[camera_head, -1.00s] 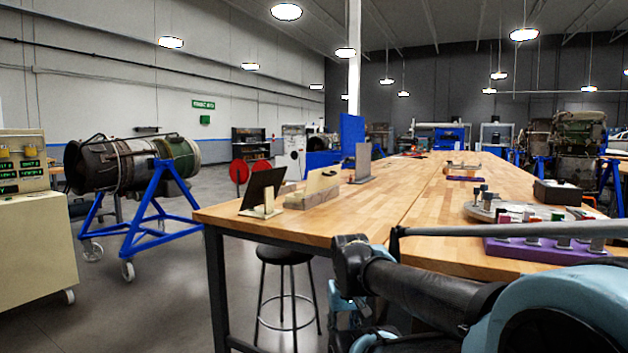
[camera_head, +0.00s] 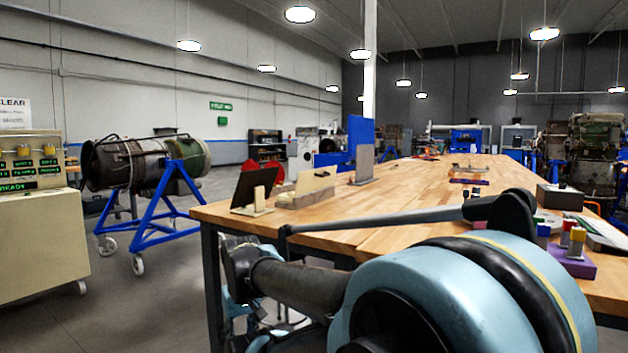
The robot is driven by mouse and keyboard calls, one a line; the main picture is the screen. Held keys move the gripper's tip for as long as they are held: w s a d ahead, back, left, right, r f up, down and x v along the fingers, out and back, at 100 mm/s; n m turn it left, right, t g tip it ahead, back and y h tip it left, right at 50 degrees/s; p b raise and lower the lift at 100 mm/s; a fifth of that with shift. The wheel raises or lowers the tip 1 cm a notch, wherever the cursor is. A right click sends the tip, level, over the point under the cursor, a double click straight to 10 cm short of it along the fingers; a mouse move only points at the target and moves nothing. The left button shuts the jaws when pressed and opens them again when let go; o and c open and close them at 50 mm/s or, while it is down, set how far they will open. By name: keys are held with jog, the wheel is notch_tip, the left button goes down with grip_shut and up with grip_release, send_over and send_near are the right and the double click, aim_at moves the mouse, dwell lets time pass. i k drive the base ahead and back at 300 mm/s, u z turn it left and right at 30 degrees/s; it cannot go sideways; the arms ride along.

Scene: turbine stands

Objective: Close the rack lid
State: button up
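A low light-coloured rack (camera_head: 292,200) stands near the left front corner of the wooden table. A pale flat panel (camera_head: 318,178) stands upright at it, tilted a little; it looks like a raised lid, but I cannot tell where it is hinged. My arm, with blue and black links, fills the lower middle of the view, between me and the table. My gripper cannot be made out, so its state and its distance from the rack are hidden.
A dark plate on a stand (camera_head: 253,189) is left of the rack, and a grey panel (camera_head: 364,164) stands behind it. A dark box (camera_head: 559,197) and a purple block with coloured pegs (camera_head: 573,263) are at the right. The table's middle (camera_head: 420,190) is clear.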

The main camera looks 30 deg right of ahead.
aim_at(308, 182)
jog(key=k, duration=1.3)
jog(key=z, duration=0.8)
jog(key=i, duration=1)
